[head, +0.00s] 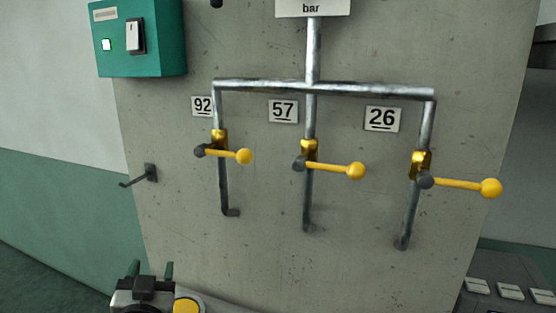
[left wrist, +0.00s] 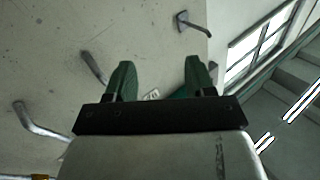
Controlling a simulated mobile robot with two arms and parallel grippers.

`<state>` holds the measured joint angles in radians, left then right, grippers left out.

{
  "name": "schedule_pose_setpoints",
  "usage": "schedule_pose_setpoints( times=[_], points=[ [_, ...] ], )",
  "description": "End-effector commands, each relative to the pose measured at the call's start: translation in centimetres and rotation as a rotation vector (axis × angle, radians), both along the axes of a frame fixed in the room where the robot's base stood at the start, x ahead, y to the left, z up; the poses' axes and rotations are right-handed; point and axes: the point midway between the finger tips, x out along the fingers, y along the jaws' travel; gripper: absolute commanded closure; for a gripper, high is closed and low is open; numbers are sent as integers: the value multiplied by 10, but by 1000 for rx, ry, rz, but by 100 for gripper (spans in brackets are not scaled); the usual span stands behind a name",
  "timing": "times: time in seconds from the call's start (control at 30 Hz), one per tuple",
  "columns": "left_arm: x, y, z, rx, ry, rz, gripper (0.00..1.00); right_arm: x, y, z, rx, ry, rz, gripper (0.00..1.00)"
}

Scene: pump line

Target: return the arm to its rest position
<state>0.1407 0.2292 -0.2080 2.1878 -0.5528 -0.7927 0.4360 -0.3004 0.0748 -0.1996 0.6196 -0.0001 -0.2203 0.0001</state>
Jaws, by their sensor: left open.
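My left gripper (head: 142,269) shows at the bottom left of the head view, below the wall hook and away from the valves. Its two green fingers stand apart and empty; they also show in the left wrist view (left wrist: 157,80). Three valves with yellow handles sit on the grey panel: the one under 92 (head: 224,153), the one under 57 (head: 330,167) and the one under 26 (head: 458,184). All three handles point right, roughly level. My right gripper is in neither view.
A grey panel (head: 270,250) carries the pipes (head: 312,50). A dark hook (head: 149,173) juts out at its left. A teal switch box (head: 165,40) with a white rocker and lit lamp is at top left. Grey boxes with white labels (head: 510,291) stand at the lower right.

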Motion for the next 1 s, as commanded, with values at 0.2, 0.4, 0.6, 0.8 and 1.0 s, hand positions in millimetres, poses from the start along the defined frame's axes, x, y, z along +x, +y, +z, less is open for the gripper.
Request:
schedule_pose_setpoints(
  times=[0.2,0.4,0.6,0.8,1.0],
  points=[
    [-90,-1,-139,-102,572,16,46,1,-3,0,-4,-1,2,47],
    [-169,-11,-201,-140,932,-34,46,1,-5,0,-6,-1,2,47],
    [-235,-22,-230,-164,1188,-100,46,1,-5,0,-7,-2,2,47],
    [-275,-31,-254,-177,1360,-160,46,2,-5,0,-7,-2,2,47],
    [-263,-33,-306,-176,1376,-157,46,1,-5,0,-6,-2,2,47]
  ],
)
